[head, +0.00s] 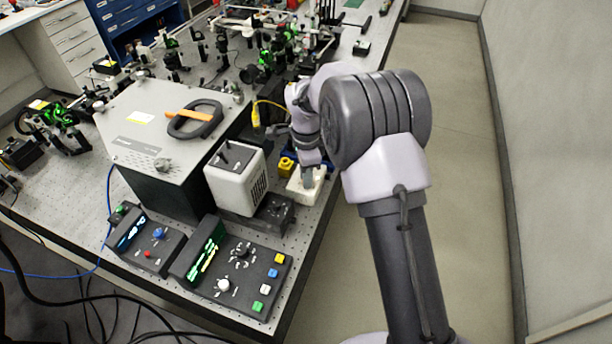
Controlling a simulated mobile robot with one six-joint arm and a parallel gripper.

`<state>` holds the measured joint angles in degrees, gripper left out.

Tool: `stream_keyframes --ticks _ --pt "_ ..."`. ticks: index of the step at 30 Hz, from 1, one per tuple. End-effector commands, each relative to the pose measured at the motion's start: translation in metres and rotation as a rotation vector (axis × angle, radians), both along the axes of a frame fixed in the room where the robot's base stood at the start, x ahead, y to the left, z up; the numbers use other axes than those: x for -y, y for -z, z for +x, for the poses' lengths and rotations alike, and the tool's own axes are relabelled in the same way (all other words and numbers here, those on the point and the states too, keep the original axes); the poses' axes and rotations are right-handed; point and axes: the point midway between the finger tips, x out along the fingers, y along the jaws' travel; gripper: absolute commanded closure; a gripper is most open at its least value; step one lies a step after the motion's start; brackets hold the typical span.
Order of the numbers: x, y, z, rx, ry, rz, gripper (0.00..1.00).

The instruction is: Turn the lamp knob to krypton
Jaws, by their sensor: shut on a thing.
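My gripper (308,176) points down onto a small white box (296,193) near the right edge of the bench. Its fingers are shut at the top of this box, on what appears to be the lamp knob. The fingers and wrist hide the knob, so its pointer and any krypton label cannot be read. A larger white vented housing (252,187) with a dark top panel and a black lever stands just left of the box, apart from my gripper.
A yellow block (286,166) sits close beside the small white box. A large grey instrument (160,135) stands further left. Two dark control panels (268,255) (146,240) with knobs and buttons lie in front. Optics crowd the bench behind; the floor at right is clear.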

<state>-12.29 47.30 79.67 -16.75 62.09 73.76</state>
Motion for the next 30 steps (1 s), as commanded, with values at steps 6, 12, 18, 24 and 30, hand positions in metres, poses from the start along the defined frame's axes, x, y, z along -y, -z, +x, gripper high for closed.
stream_keyframes --ticks 6,12,18,24,30 --pt "0.0 -0.001 0.001 0.003 -0.001 0.001 0.79" --pt "0.0 -0.001 0.001 0.002 -0.001 0.0 0.59" --pt "0.0 -0.001 0.0 0.001 -0.001 0.0 0.59" --pt "0.0 -0.041 0.001 0.004 -0.001 0.001 0.59" --pt "0.0 -0.111 0.001 0.005 -0.001 0.001 0.59"
